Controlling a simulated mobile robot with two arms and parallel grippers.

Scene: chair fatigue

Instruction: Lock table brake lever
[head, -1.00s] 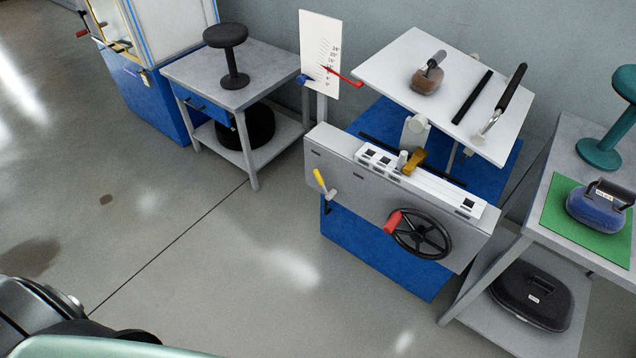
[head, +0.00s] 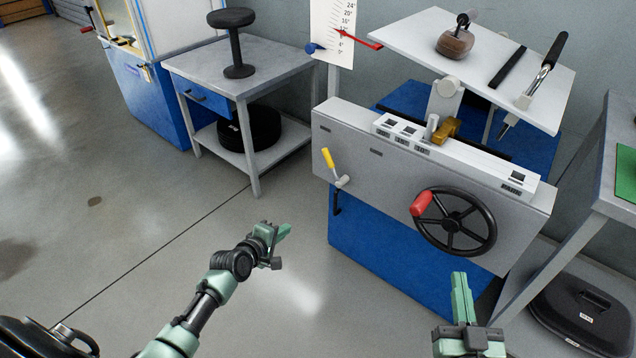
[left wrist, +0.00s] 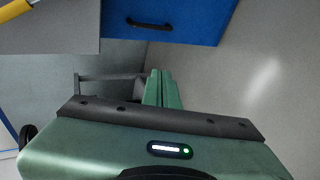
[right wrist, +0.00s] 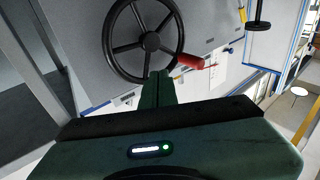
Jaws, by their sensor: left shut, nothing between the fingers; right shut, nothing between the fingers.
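A lever with a yellow grip (head: 327,159) and a metal hub is on the left of the tilting table's grey front panel (head: 380,170). Its grip points up, leaning slightly left. The grip also shows at the upper left corner of the left wrist view (left wrist: 14,10). My left gripper (head: 284,232) is shut and empty, in front of the panel, below and left of the lever and apart from it. My right gripper (head: 460,281) is shut and empty, below the black handwheel (head: 456,248); no contact shows. It also shows in the right wrist view (right wrist: 158,78).
The handwheel has a red knob (head: 421,203). A slotted white rail (head: 480,166) with a brass piece (head: 446,129) tops the panel. The tilted white tabletop (head: 420,38) holds tools. Side tables stand left (head: 200,65) and right (head: 590,165).

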